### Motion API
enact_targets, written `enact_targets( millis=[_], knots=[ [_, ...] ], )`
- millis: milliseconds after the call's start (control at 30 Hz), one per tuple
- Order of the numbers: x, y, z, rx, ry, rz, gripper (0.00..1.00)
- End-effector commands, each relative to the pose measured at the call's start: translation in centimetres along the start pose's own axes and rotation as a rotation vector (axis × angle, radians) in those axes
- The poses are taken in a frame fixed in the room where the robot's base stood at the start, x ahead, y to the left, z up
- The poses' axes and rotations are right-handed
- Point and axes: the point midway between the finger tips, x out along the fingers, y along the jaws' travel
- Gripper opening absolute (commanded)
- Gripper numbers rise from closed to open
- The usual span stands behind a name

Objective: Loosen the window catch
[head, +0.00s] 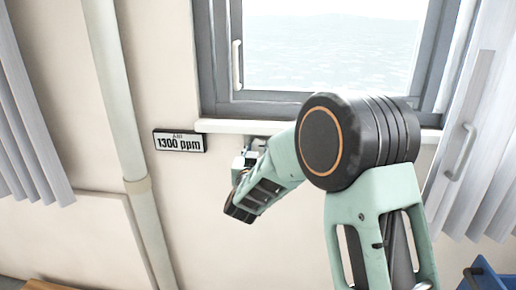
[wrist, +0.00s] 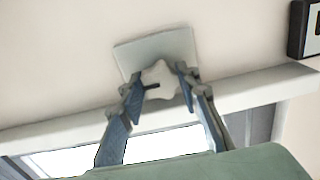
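A pale star-shaped knob (wrist: 160,80) sits on a square white plate (wrist: 158,50) on the wall beside the window sill in the wrist view. My gripper (wrist: 162,82) has one finger on each side of the knob, with the tips close to its edges. Whether both tips press on it I cannot tell. In the head view my gripper (head: 246,160) is at the wall just below the sill, and the knob cannot be made out there. A white upright handle (head: 237,65) is on the left of the window frame (head: 207,60); which part is the catch is not marked.
The white sill (head: 220,126) runs just above my gripper. An air sign (head: 180,142) reading 1300 ppm hangs on the wall to its left, beside a vertical pipe (head: 125,110). Curtains (head: 30,120) hang at both sides. A blue bin (head: 487,275) is at the lower right.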

Motion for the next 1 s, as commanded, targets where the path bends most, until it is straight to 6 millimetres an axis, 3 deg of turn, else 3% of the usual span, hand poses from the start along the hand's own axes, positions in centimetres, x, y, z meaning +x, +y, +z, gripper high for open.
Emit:
enact_targets(
  millis=[200, 567, 1000],
  knots=[
    [-0.02, 0.00, 0.00, 0.000, 0.000, 0.000, 0.06],
    [-0.04, -0.03, 0.04, -0.073, 0.000, 0.000, 0.06],
    [-0.05, 0.00, 0.00, -0.417, -0.001, -0.001, 0.06]
  ],
)
